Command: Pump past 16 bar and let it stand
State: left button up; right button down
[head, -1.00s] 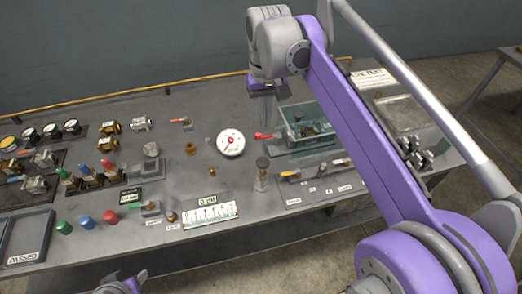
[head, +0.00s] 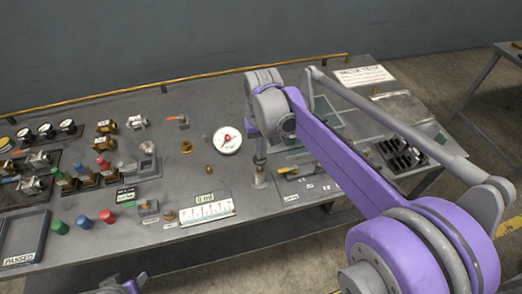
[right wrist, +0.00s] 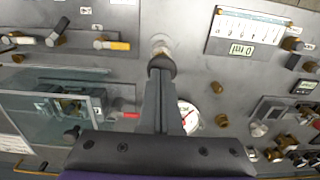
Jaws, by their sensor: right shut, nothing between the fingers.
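The pump (head: 260,179) is a small upright cylinder near the bench's front edge. Its dark round knob (right wrist: 161,64) shows in the right wrist view. My right gripper (head: 260,158) is shut and empty, its fingertips pointing down at the knob, at or just above it; contact is unclear. The round white gauge (head: 227,140) with a red mark lies left of the pump; it also shows partly behind the fingers in the right wrist view (right wrist: 189,116). Its reading is too small to make out. My left gripper's fingers do not show; only part of my left arm appears at the bottom edge.
A glass-walled box (right wrist: 50,110) stands close to the gripper, partly hidden by my arm in the head view. A white scale with a display reading 0 ml (right wrist: 241,48) lies left of the pump. Coloured caps (head: 84,222) and valves crowd the bench's left.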

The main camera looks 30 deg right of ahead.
dwell(0.3)
notch_tip(320, 180, down, 4)
jog(key=shift+s+b, duration=0.1)
jog(key=shift+b, duration=0.95)
jog(key=shift+s+a, duration=0.1)
jog(key=r+p, duration=0.1)
jog(key=r, duration=0.1)
jog(key=r+p, duration=0.1)
jog(key=r, duration=0.1)
jog(key=r+p, duration=0.1)
jog(key=shift+w+r, duration=0.3)
jog(key=shift+r, duration=0.1)
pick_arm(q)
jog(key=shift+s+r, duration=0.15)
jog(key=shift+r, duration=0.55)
pick_arm(e)
notch_tip(320, 180, up, 9)
jog(key=shift+s+f, duration=0.1)
